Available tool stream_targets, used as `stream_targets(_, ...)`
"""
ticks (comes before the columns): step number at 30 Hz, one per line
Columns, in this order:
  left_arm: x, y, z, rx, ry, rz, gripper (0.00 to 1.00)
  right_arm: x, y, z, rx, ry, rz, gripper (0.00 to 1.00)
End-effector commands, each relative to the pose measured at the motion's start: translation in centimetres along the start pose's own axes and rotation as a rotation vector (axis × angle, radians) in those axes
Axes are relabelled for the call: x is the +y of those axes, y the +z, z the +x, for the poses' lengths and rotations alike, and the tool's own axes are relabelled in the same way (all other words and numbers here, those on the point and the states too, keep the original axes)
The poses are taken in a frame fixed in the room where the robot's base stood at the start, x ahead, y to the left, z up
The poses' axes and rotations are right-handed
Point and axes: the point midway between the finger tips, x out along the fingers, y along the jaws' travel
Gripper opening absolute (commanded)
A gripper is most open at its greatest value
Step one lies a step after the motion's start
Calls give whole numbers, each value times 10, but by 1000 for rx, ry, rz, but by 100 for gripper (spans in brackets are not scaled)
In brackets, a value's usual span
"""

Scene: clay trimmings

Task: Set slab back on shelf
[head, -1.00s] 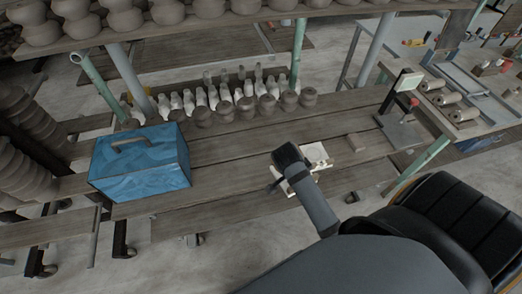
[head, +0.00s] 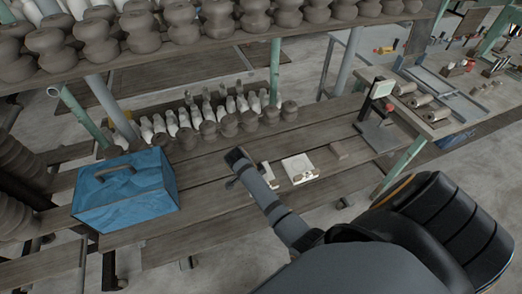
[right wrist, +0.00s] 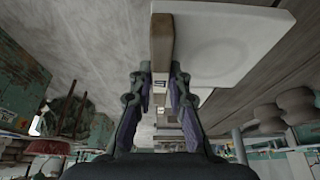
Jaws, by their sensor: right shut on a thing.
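My right gripper (head: 238,160) reaches over the plank shelf (head: 215,200) from the lower right in the head view. In the right wrist view its fingers (right wrist: 160,88) are closed on a narrow brown piece, seen edge-on, which looks like the slab (right wrist: 161,40); a small pale label shows near the fingertips. In the head view the arm and gripper hide this held piece. A white square block with a round hollow (right wrist: 215,45) shows right beside it in the wrist view. My left gripper is not in view.
A blue box (head: 125,190) stands at the left. White and brown pots (head: 230,120) line the back. An upper shelf of pots (head: 190,40) overhangs. Planks between box and gripper look clear.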

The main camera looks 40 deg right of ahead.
Motion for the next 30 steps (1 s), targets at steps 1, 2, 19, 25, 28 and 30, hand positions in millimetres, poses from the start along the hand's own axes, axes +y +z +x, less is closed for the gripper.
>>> stream_targets(1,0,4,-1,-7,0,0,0,-3,2,2,0,-1,0,0)
stream_targets(2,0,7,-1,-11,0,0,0,-4,4,3,0,-2,0,0)
stream_targets(19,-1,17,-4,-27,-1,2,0,-7,20,37,-1,-2,1,0)
stream_targets(25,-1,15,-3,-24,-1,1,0,-7,21,37,-1,0,0,35)
stream_targets(28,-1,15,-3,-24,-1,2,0,-7,20,37,-1,0,0,39)
stream_targets(30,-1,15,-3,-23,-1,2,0,-7,20,37,-1,0,0,39)
